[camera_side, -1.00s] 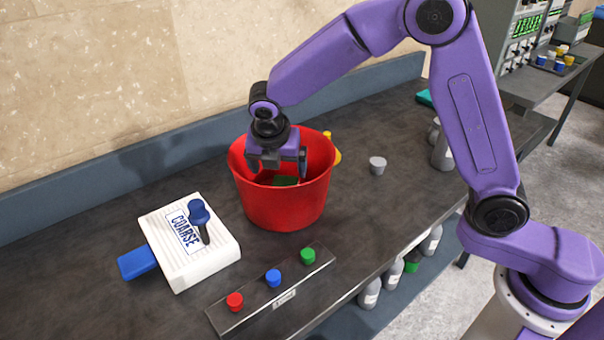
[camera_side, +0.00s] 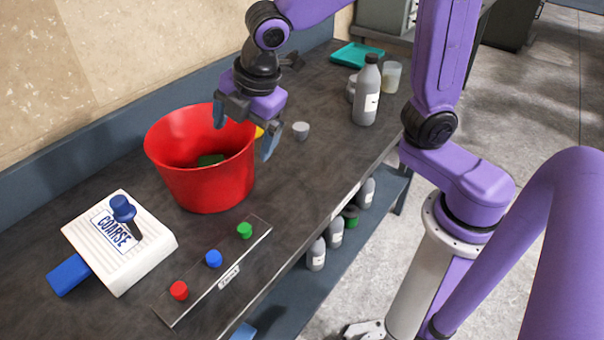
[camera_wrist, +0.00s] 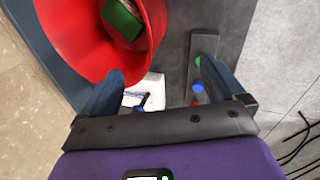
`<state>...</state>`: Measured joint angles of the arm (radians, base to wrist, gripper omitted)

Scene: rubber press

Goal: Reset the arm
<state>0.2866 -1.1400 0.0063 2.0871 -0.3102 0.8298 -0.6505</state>
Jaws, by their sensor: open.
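My gripper (camera_side: 245,128) is open and empty. In the side view it hangs over the right rim of the red bucket (camera_side: 205,190), with its fingers spread and pointing down. In the wrist view the fingers of my gripper (camera_wrist: 160,85) stand wide apart with nothing between them. The bucket holds a dark green block (camera_side: 210,160), which also shows in the wrist view (camera_wrist: 122,20). My forearm is partly cut off at the top of the side view.
A white box marked COARSE (camera_side: 120,245) with a blue lever stands left of the bucket. A panel (camera_side: 220,275) with red, blue and green buttons lies in front. A small grey cup (camera_side: 301,130), a grey bottle (camera_side: 367,95) and a teal tray (camera_side: 357,55) stand further back.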

